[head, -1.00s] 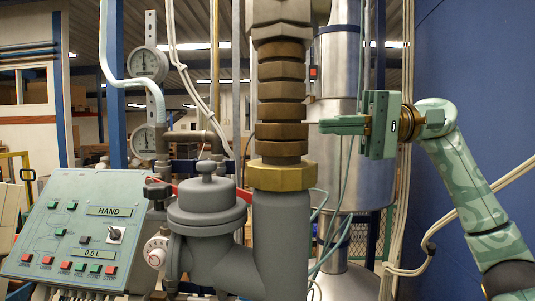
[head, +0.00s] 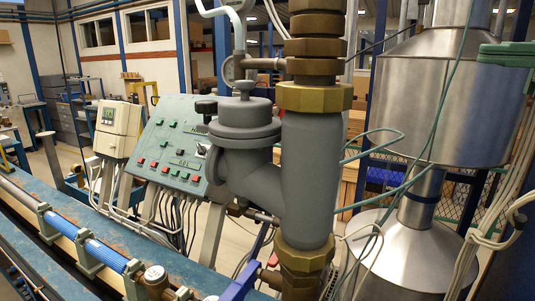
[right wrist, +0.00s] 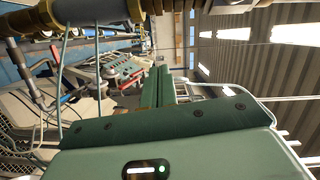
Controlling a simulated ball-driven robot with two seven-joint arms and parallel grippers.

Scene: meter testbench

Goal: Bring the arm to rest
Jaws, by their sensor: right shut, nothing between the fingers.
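My right gripper (head: 500,54) shows only in part at the right edge of the head view, as a pale green piece in front of a large metal vessel. The rest of that arm is outside the picture. In the right wrist view the green gripper body fills the bottom, and the two dark green fingers (right wrist: 156,88) lie close together with nothing between them. No object is held. My left gripper is in neither view.
A thick grey pipe with a valve (head: 243,135) and brass fittings (head: 314,97) stands in the middle. The metal vessel (head: 425,95) is behind on the right. A control panel (head: 165,140) and a blue bench (head: 60,265) are at the left.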

